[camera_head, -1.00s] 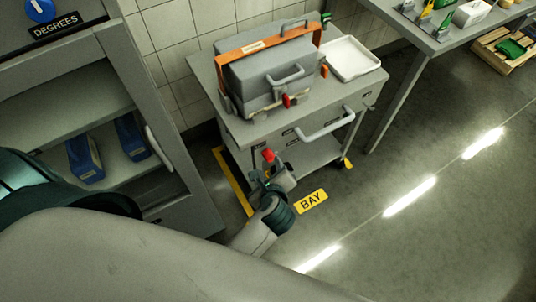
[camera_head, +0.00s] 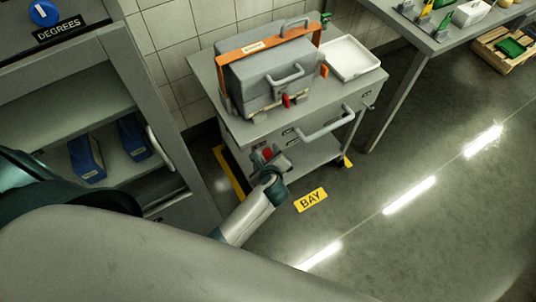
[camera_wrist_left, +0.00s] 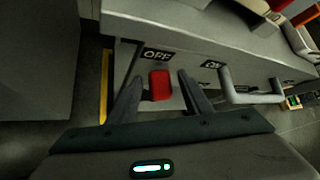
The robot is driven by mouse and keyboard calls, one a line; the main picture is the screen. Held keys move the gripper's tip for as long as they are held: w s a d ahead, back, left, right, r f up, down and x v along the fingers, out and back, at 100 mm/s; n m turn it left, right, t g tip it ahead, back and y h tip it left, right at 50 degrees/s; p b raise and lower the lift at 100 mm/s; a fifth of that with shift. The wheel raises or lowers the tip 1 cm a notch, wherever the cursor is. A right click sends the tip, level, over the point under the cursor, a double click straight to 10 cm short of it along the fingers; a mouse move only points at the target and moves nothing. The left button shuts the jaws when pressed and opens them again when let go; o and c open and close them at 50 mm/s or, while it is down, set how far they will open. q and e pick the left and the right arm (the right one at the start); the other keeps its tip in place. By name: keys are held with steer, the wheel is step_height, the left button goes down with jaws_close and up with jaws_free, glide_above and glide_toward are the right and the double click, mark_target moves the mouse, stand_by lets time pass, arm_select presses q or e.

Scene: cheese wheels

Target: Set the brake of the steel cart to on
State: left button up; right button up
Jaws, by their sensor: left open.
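The steel cart (camera_head: 245,130) stands against the tiled wall, with a grey case (camera_head: 268,78) under an orange strap on top. My left gripper (camera_head: 266,154) is at the cart's front left, below the top. In the left wrist view the gripper (camera_wrist_left: 160,88) is open, with its fingers on either side of the red brake knob (camera_wrist_left: 160,85). The knob also shows in the head view (camera_head: 267,153). It sits under the label reading OFF (camera_wrist_left: 157,54). A second label (camera_wrist_left: 212,64), probably ON, is farther right. Whether the fingers touch the knob cannot be told. My right gripper is not in view.
The cart's push handle (camera_head: 326,124) sticks out to the right of the knob. A white tray (camera_head: 350,58) lies on the cart. A grey cabinet (camera_head: 165,120) stands to the left, a table (camera_head: 425,40) to the right. The floor in front is clear around the BAY sign (camera_head: 311,200).

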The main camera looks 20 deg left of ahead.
arm_select(q)
steer(key=shift+c, duration=0.3)
jaws_close()
steer(key=shift+w+d+r+p, duration=0.2)
steer(key=shift+w+r+p, duration=0.15)
steer(key=shift+p, duration=0.15)
